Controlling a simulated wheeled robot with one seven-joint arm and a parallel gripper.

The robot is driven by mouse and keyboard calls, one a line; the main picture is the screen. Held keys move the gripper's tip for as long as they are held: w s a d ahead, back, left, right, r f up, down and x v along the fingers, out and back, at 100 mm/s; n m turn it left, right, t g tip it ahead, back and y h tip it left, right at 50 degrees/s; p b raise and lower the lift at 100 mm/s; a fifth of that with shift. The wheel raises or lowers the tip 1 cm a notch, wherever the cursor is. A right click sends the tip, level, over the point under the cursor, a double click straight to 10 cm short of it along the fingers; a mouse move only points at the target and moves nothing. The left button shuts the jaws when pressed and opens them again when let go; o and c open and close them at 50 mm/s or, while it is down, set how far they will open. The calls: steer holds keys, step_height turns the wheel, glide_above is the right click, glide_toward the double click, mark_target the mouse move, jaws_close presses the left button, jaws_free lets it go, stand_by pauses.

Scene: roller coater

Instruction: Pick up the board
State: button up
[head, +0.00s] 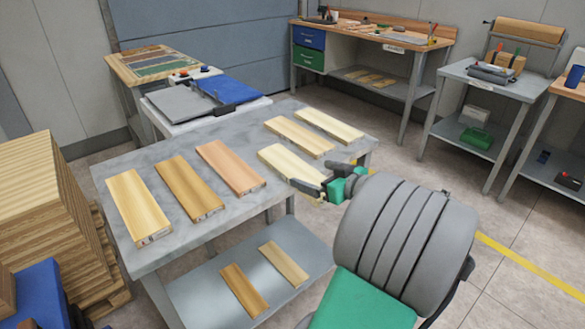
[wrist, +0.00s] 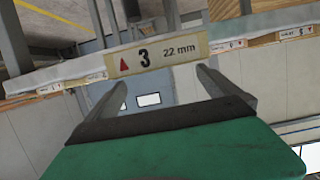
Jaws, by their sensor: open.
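Several flat wooden boards lie apart on the grey table (head: 180,245). A pale board (head: 285,160) lies nearest my gripper (head: 325,180), its near end partly hidden by the gripper. In the wrist view, a board end with the label "3 22 mm" (wrist: 158,56) faces my gripper (wrist: 160,82), centred across the gap between the fingers. The fingers are open and spread wider than the visible gap of contact; I cannot tell whether the tips reach past the board's end. Nothing is held.
Other boards lie to the left, such as a reddish one (head: 230,167), and behind, such as a pale one (head: 329,124). Two boards rest on the lower shelf (head: 205,305). A stack of wood (head: 40,205) stands at left. Benches line the back wall.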

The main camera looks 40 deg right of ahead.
mark_target(296, 169)
steer(key=x, duration=0.6)
steer(key=shift+w+a, duration=0.3)
steer(key=shift+w, duration=0.1)
steer(key=shift+c, duration=0.4)
steer(key=c, duration=1.7)
steer(key=shift+r, duration=0.5)
steer(key=shift+c, duration=0.2)
steer(key=r, duration=0.3)
steer(key=shift+s, duration=0.35)
steer(key=s+r, duration=0.2)
steer(key=s+a+r, duration=0.1)
steer(key=s+r, duration=0.1)
steer(key=shift+r+p, duration=0.35)
steer(key=s+a+r+p, duration=0.1)
steer(key=s+r, duration=0.3)
steer(key=s, duration=0.5)
steer(key=shift+a+r, duration=0.2)
steer(key=shift+a, duration=0.65)
